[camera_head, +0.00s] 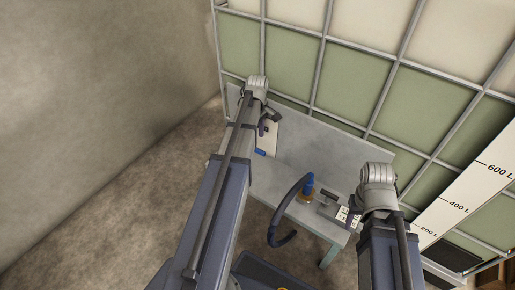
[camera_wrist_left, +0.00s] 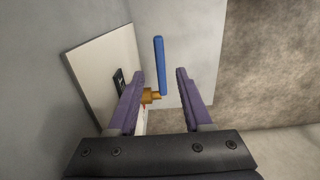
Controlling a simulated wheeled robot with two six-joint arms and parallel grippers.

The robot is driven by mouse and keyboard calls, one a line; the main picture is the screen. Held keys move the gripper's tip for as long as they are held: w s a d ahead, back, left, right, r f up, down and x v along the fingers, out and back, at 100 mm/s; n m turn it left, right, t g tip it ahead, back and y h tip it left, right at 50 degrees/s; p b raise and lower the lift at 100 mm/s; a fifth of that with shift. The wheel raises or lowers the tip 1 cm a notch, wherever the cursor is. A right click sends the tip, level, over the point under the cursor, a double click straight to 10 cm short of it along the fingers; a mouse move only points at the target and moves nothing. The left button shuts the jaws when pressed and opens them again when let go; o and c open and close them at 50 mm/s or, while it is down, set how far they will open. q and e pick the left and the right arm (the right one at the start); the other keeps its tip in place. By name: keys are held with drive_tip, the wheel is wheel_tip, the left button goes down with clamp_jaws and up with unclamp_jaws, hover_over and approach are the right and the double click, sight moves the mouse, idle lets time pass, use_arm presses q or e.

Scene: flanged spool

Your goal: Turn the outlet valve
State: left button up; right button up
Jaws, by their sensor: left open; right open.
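The outlet valve shows in the left wrist view as a blue lever (camera_wrist_left: 160,62) on a brass body (camera_wrist_left: 150,96), beside a pale plate (camera_wrist_left: 98,62). In the head view part of the blue lever (camera_head: 260,152) shows just below my left gripper (camera_head: 265,127). In the left wrist view my left gripper (camera_wrist_left: 160,78) is open, with its purple fingers apart. The lever appears in the gap between them, upright in the picture; I cannot tell how deep it sits or whether anything touches. My right gripper (camera_head: 331,202) is open over the bench, partly hidden by its wrist.
A grey bench (camera_head: 270,185) with a back panel stands before a large caged green tank (camera_head: 345,75) with a litre scale (camera_head: 462,207). A black curved hose (camera_head: 275,222) with a blue fitting (camera_head: 308,184) is near my right gripper. Bare floor lies left.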

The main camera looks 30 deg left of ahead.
sight(258, 149)
use_arm(q)
wheel_tip(258, 149, down, 6)
drive_tip(key=b, duration=0.5)
drive_tip(key=shift+f, duration=0.15)
use_arm(e)
wheel_tip(258, 149, down, 6)
drive_tip(key=shift+f, duration=0.15)
use_arm(q)
clamp_jaws()
idle(0.7)
